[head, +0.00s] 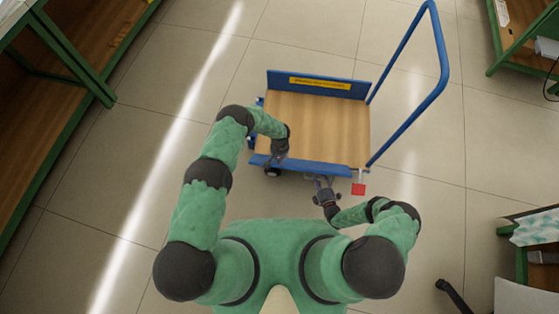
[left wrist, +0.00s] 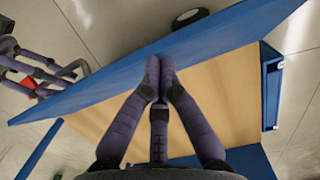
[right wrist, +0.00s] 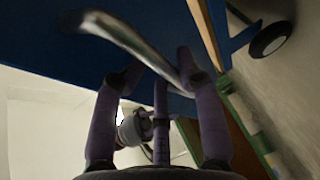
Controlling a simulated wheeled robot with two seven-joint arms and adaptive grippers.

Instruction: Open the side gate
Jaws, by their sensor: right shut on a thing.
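The cart's near side gate (head: 330,169) is a low blue panel along the front of the wooden deck (head: 318,125). It crosses the left wrist view (left wrist: 225,33) and shows from below as a dark blue face in the right wrist view (right wrist: 50,45). My left gripper (head: 281,150) is over the deck's near left side; its fingertips are together beside the gate's inner edge (left wrist: 160,66). My right gripper (head: 318,181) is outside the gate, below its edge, shut on a curved metal handle (right wrist: 125,38). The contact between the fingers and the handle is partly hidden.
A red tag (head: 358,189) hangs at the cart's near right corner. The blue push handle (head: 440,65) rises on the right, and the far blue panel (head: 318,84) stands upright. Green-framed shelving (head: 75,60) lines the left. Tiled floor around the cart is open.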

